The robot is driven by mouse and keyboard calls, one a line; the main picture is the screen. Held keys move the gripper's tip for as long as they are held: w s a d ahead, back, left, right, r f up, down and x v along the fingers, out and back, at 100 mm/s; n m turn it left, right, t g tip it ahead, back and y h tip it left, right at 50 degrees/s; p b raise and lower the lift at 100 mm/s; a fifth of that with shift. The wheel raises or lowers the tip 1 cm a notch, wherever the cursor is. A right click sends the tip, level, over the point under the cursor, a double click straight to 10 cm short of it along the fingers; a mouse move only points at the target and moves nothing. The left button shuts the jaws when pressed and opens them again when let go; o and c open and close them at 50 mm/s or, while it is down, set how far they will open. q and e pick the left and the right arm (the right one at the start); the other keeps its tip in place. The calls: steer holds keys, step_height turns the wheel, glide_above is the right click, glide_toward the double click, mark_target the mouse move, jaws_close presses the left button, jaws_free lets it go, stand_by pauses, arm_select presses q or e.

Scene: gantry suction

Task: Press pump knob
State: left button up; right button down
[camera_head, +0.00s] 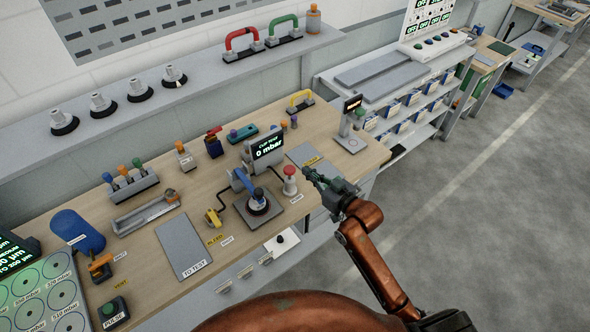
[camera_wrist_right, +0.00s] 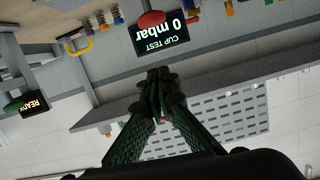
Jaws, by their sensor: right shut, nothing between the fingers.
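The pump knob (camera_head: 289,172) is a red mushroom-shaped cap on a pale post, standing on the workbench right of the cup test display (camera_head: 268,147), which reads 0 mbar. My right gripper (camera_head: 308,172) is shut and empty, just right of the knob and apart from it in the picture. The wrist view is upside down. There the red knob (camera_wrist_right: 151,20) shows in front of the display, beyond my closed fingertips (camera_wrist_right: 160,78). My left gripper is not in view.
A grey mat (camera_head: 308,156) lies behind my fingers, and a post with a small display (camera_head: 352,105) stands farther right. A grey to-test mat (camera_head: 183,246) is bare.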

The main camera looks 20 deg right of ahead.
glide_above(290, 170)
steer(key=s+d, duration=0.2)
steer(key=f, duration=0.5)
steer(key=shift+w+a+f, duration=0.1)
steer(key=shift+a+f, duration=0.2)
steer(key=shift+a, duration=0.05)
step_height(290, 170, down, 4)
steer(key=shift+r+b, duration=0.1)
steer(key=shift+b, duration=0.3)
